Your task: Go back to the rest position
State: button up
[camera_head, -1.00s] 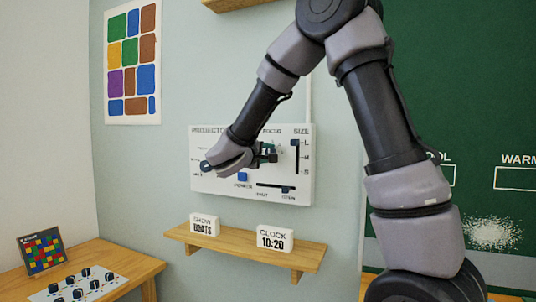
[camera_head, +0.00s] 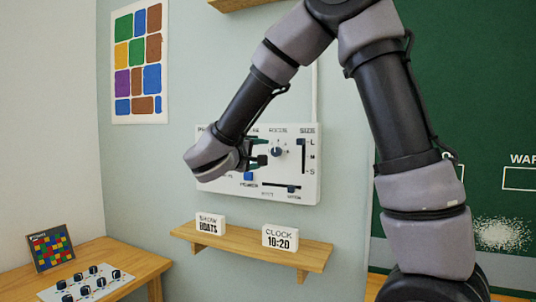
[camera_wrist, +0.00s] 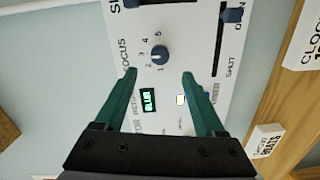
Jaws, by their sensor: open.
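My gripper (camera_head: 262,152) is open and empty in front of the white projector panel (camera_head: 222,190) on the wall. In the wrist view, its two green fingers (camera_wrist: 159,75) stand wide apart with nothing between them. The focus knob (camera_wrist: 159,54) is beyond the fingertips, and in the head view the knob (camera_head: 276,151) shows just right of them. A small display with green letters (camera_wrist: 148,99) and a lit button (camera_wrist: 181,99) show between the fingers. My wrist hides the panel's left part in the head view.
A wooden shelf (camera_head: 225,245) below the panel bears a show sign (camera_head: 211,224) and a clock sign (camera_head: 280,237). A table (camera_head: 152,266) with several knobs stands at lower left. A green chalkboard (camera_head: 455,70) is at right, behind my arm.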

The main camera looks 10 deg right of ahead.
jog(key=shift+v, duration=0.9)
jog(key=s+d+f+m+g, duration=0.1)
jog(key=s+d+m+g, duration=0.4)
jog(key=d, duration=0.7)
jog(key=s+d+f+m+g+y, duration=0.1)
jog(key=s+d+f+g+y, duration=0.15)
jog(key=s, duration=0.25)
jog(key=s+d+f+m+g+y, duration=0.1)
jog(key=s+d+f+g+y, duration=0.15)
jog(key=s, duration=0.35)
jog(key=s+a+r+m+t+y, duration=0.3)
jog(key=s+a+r+m+y, duration=0.1)
jog(key=y, duration=0.3)
jog(key=shift+s+m+y, duration=0.4)
jog(key=shift+s+m, duration=0.3)
jog(key=shift+m, duration=0.2)
jog(key=shift+a+r, duration=0.1)
jog(key=shift+a, duration=0.05)
